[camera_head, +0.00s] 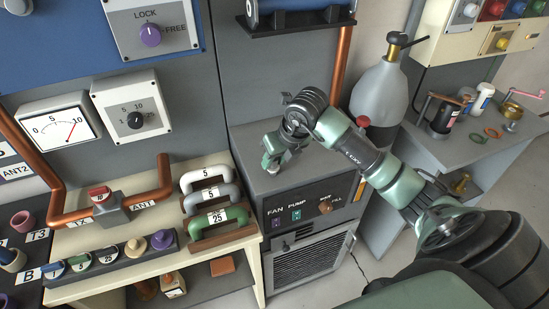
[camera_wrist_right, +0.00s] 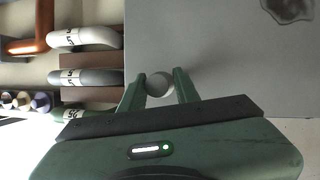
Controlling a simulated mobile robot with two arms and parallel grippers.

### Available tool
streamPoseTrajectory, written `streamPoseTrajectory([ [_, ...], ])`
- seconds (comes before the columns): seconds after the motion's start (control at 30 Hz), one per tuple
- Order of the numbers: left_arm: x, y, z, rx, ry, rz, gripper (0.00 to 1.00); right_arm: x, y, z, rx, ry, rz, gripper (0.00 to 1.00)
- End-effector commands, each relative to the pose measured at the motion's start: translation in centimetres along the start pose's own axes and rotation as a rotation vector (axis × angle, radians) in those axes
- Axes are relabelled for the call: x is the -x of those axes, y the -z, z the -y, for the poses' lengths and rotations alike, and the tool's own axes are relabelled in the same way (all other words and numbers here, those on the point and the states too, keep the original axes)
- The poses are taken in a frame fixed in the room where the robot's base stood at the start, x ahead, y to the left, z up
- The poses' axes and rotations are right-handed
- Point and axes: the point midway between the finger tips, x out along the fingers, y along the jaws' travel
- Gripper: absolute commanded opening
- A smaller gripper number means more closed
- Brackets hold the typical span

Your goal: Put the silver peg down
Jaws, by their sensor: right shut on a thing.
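My right gripper (camera_head: 272,163) is at the front upper part of the grey cabinet (camera_head: 335,172) in the head view, above the FAN and PUMP labels. In the right wrist view my right gripper (camera_wrist_right: 159,88) is shut on the silver peg (camera_wrist_right: 159,82), whose round pale end shows between the two green fingers. In the head view the peg is too small and hidden by the gripper to make out clearly. I cannot tell whether the peg touches the cabinet. My left gripper is not in view.
A cream bench (camera_head: 252,245) at the left holds several numbered U-shaped handles, such as a green one (camera_head: 222,217), and a row of knobs. A grey gas bottle (camera_head: 380,90) stands behind my right arm. The cabinet top has bare room around the gripper.

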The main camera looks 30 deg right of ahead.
Motion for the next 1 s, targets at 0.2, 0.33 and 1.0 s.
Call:
streamPoseTrajectory([
  [0.2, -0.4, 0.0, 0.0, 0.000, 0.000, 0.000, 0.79, -0.3, 0.1, 0.1, 0.000, 0.000, 0.000, 0.37],
  [0.33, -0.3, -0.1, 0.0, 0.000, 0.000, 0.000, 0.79, -0.2, 0.1, 0.0, 0.000, 0.000, -0.001, 0.53],
  [1.0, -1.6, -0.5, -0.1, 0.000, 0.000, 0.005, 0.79, 6.4, -0.1, 0.1, 0.004, 0.005, 0.006, 0.53],
])
